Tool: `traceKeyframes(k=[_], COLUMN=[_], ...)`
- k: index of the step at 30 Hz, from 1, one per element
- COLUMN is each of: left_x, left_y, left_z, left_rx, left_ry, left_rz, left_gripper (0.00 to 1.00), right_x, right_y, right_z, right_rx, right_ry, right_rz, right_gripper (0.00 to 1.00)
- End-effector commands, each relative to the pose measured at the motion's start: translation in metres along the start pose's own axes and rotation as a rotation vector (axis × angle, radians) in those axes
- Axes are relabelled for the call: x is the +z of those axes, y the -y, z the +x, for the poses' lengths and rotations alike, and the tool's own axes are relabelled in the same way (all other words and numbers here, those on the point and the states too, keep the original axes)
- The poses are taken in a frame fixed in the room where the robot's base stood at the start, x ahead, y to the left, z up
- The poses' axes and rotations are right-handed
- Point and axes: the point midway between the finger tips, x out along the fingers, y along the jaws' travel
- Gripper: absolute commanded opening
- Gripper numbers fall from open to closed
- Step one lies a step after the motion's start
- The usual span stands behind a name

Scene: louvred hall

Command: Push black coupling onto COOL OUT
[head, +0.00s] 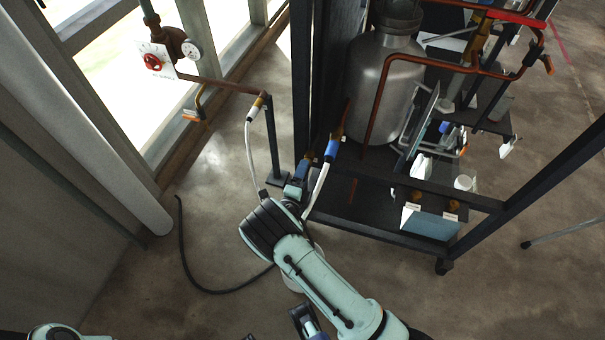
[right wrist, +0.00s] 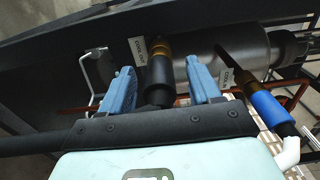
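The black coupling (right wrist: 157,80) stands between the fingers of my right gripper (right wrist: 161,66) in the right wrist view. Its upper end meets the brass nipple (right wrist: 160,48) beside the COOL OUT label (right wrist: 139,50), in line with it; I cannot tell how deeply it is seated. Both blue fingers stand apart from the coupling, with a gap on each side. In the head view my right gripper (head: 301,177) is at the rack's left front, and the coupling is mostly hidden there. A dark and blue part of mine at the bottom edge may be my left gripper (head: 305,321); its opening is unclear.
A blue coupling (right wrist: 270,106) with a white hose sits on the nipple by the COOL IN label (right wrist: 230,77), close to my right finger. A black hose (head: 187,266) curves over the floor. A steel tank (head: 384,85) stands in the rack.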

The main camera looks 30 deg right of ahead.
Motion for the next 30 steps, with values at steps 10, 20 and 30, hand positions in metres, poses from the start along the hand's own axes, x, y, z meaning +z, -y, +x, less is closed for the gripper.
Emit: traceKeyframes(k=[10,20,30], left_x=[0.0,0.0,0.0], left_y=[-0.003,-0.008,-0.009], left_z=[-0.008,-0.022,-0.026], left_rx=[0.001,0.003,0.003], left_ry=[-0.002,-0.007,-0.008], left_rz=[0.001,0.002,0.003], left_gripper=[0.63,0.63,0.63], right_x=[0.001,0.001,0.0], right_y=[0.001,0.001,0.0], right_z=[-0.016,-0.056,-0.071], right_rx=[0.001,0.001,0.0], right_ry=[0.002,0.003,0.0], right_rz=[0.0,-0.001,0.0], right_gripper=[0.62,0.62,0.62])
